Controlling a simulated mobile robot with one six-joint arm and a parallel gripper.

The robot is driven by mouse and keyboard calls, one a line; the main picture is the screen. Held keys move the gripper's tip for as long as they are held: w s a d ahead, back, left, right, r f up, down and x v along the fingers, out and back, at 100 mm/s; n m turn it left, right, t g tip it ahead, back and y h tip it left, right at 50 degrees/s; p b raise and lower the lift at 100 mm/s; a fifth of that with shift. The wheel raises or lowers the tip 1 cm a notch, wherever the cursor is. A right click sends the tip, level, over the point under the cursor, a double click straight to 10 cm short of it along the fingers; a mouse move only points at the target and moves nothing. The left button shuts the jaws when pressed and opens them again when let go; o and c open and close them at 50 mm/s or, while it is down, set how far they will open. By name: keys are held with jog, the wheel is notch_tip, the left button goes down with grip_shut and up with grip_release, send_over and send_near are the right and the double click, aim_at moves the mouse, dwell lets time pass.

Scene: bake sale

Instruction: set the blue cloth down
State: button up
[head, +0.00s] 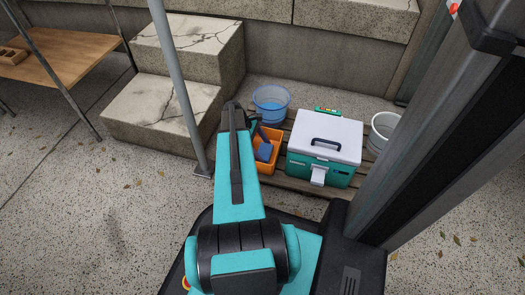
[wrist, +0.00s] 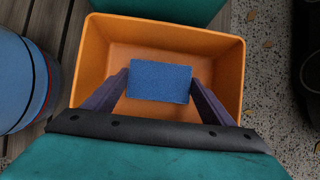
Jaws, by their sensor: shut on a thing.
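The blue cloth (wrist: 160,82) is a small folded block between the two dark fingers of my gripper (wrist: 158,98) in the wrist view. My gripper is shut on it. Below and around the cloth is an open orange bin (wrist: 228,52), whose visible inside is otherwise bare. In the head view the cloth (head: 264,152) shows at the orange bin (head: 262,169), with my arm partly covering the bin's left side. I cannot tell whether the cloth touches the bin's floor.
The bin stands on a slatted wooden pallet (head: 300,187). A blue bucket (head: 271,104) is behind it, a teal and white cooler (head: 325,150) close on its right, and a white bucket (head: 383,131) farther right. Stone steps (head: 165,112) and a metal pole (head: 178,85) stand to the left.

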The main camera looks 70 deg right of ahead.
jog(key=shift+f, duration=0.1)
dwell(0.3)
jog(key=o, duration=1)
jog(key=shift+p+v, duration=0.5)
jog(key=shift+v, duration=0.35)
jog(key=p+v, duration=0.5)
jog(key=v, duration=0.5)
jog(key=shift+w+r, duration=0.1)
jog(key=shift+r, duration=0.15)
